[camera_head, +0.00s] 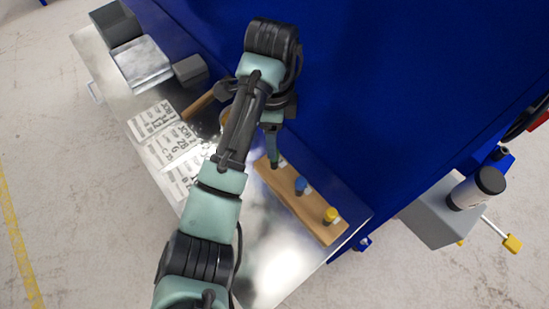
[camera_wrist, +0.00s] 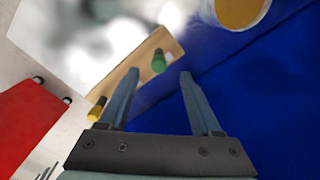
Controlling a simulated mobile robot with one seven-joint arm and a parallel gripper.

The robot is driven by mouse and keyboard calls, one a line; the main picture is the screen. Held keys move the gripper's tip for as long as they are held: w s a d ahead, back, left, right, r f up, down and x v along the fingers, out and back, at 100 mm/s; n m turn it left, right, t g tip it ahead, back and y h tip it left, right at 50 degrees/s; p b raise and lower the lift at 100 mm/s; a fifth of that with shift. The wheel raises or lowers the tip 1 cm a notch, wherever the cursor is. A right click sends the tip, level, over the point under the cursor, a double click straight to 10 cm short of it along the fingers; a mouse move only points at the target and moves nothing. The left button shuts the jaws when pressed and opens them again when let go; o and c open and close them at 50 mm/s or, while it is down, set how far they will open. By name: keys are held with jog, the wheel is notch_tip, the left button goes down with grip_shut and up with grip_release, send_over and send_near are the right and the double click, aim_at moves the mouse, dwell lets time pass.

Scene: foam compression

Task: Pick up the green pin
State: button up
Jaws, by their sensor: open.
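The green pin (camera_wrist: 158,62) stands in a wooden block (camera_wrist: 146,55) in the wrist view. My gripper (camera_wrist: 159,74) is open and empty, and in that view the pin appears between its two fingertips, a little beyond them. In the head view my gripper (camera_head: 272,138) is over the far left end of the wooden block (camera_head: 315,222), where the green pin is hard to tell from the fingers. A blue pin (camera_head: 301,185) and a yellow pin (camera_head: 329,214) stand farther along the block. The yellow pin also shows in the wrist view (camera_wrist: 97,110).
The shiny metal table (camera_head: 275,260) carries printed sheets (camera_head: 168,147), a grey block (camera_head: 190,70) and grey bins (camera_head: 140,60) to the left. A blue panel (camera_head: 390,80) borders the far side. A round orange-topped thing (camera_wrist: 240,10) is near the gripper.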

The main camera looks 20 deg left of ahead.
jog(key=shift+s+d+f+b, duration=0.1)
jog(key=shift+f+b, duration=0.55)
jog(key=shift+f, duration=2.3)
grip_shut()
